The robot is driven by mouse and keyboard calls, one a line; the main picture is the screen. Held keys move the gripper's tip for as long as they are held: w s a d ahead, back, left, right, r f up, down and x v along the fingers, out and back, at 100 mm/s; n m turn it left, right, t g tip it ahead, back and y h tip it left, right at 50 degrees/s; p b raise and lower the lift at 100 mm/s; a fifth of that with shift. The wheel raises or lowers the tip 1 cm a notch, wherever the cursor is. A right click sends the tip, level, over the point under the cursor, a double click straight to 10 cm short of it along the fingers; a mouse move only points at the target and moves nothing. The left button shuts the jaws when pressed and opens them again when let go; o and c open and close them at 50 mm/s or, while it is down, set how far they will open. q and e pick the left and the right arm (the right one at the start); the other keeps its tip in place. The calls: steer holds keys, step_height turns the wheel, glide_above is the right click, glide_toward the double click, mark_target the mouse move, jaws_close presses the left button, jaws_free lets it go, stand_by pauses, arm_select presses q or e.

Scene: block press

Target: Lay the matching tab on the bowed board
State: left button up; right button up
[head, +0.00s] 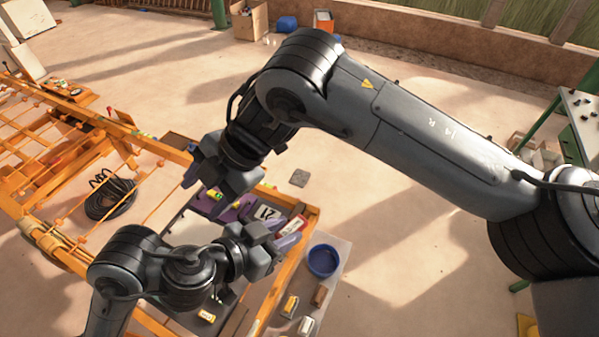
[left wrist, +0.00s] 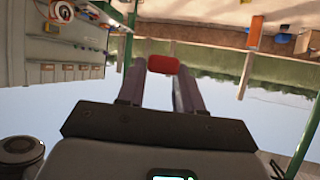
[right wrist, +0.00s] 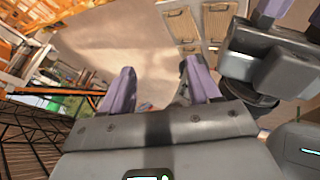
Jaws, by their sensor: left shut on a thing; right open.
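My left gripper (head: 288,235) reaches right over the work table. It is shut on a red block-like tab (left wrist: 163,64), which sits between its fingertips in the left wrist view. In the head view I cannot clearly make out the tab. My right gripper (head: 213,196) is open, left of and behind the left one. In the right wrist view nothing is seen between its fingers (right wrist: 160,88). A small green and yellow piece (head: 215,195) shows near it in the head view. A card marked 12 (head: 265,212) lies between the grippers. I cannot make out a bowed board for sure.
A blue bowl (head: 322,260) stands on a pale tray right of the table, with small blocks (head: 290,306) in front. An orange frame (head: 300,262) edges the table. A black cable coil (head: 110,196) lies left. My two arms are close together.

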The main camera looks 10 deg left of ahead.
mark_target(300, 217)
steer(key=w+d+r+m+t+h, duration=0.1)
steer(key=w+d+h, duration=0.1)
steer(key=d+h, duration=0.35)
steer(key=w+d+r+t+h, duration=0.1)
steer(key=w+d+h, duration=0.1)
steer(key=d, duration=0.7)
steer(key=shift+m, duration=0.3)
steer(key=f, duration=1.2)
steer(key=shift+s+d+f, duration=0.1)
steer(key=shift+s+d, duration=0.1)
steer(key=shift+d, duration=0.05)
steer(key=c, duration=1.1)
arm_select(q)
steer(key=o, duration=1.1)
